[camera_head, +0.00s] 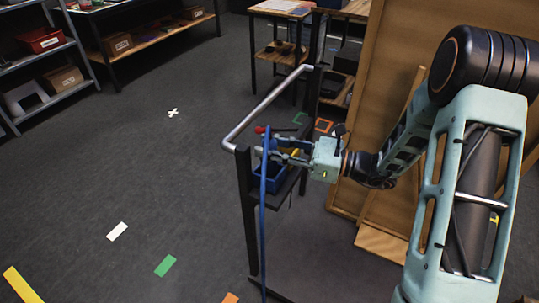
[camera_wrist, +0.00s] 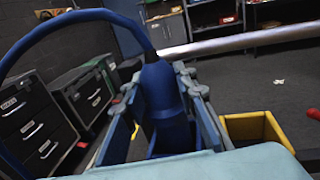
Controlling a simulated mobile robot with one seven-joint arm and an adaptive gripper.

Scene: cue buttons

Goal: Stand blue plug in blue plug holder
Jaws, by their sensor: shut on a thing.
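The blue plug (camera_wrist: 165,105) stands roughly upright between the two fingers of my gripper (camera_wrist: 172,72) in the wrist view. Its blue cable (camera_wrist: 95,16) arches from its top to the left; in the head view the cable (camera_head: 263,200) hangs down in front of the stand. My gripper (camera_head: 273,150) is shut on the plug, over the blue holder (camera_head: 268,180) on the small dark stand. The fingers and cable hide much of the plug in the head view. I cannot tell whether the plug's lower end is inside the holder.
A yellow container (camera_wrist: 255,132) lies right of the plug in the wrist view. A metal rail (camera_head: 262,112) borders the stand. A wooden panel (camera_head: 380,95) stands behind my arm. Floor to the left is open, with shelves (camera_head: 50,60) beyond.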

